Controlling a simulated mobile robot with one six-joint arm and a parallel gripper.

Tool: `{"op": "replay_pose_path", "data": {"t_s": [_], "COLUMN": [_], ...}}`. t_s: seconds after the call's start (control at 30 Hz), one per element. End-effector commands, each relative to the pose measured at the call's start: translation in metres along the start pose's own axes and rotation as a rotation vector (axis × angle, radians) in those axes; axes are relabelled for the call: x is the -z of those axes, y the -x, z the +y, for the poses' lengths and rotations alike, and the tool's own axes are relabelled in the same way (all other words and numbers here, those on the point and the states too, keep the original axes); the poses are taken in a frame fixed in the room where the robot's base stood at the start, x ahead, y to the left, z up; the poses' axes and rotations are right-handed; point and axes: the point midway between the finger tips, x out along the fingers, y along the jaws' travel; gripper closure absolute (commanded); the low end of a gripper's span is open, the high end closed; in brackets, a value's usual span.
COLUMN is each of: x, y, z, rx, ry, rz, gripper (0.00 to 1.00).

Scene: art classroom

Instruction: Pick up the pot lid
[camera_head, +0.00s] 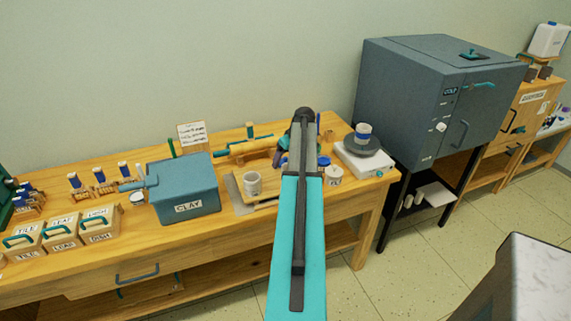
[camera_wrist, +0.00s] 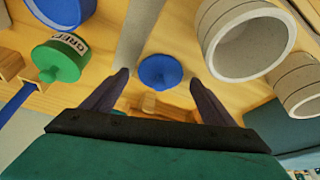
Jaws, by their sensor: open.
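A small round blue lid (camera_wrist: 160,70) with a raised centre lies on the wood in the wrist view; it looks like the pot lid. My gripper (camera_wrist: 159,79) is open and empty, with one dark finger on each side of the lid in the picture. I cannot tell how far above it the fingertips are.
On the workbench (camera_head: 108,270) are a blue clay box (camera_head: 186,188), a pale cup (camera_head: 252,184) and a pottery wheel (camera_head: 366,147). A kiln (camera_head: 410,95) stands right.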

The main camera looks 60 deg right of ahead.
Motion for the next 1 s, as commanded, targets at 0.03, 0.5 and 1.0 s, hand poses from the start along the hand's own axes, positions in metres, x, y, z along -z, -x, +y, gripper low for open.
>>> {"op": "replay_pose_path", "data": {"t_s": [0.03,0.5,1.0], "x": [0.0,0.0,0.007], "y": [0.0,0.0,0.018], "z": [0.0,0.001,0.001], "rx": [0.0,0.0,-0.001], "ry": [0.0,-0.001,0.0], "rz": [0.0,0.0,0.001], "gripper": [0.21,0.65,0.65]}}
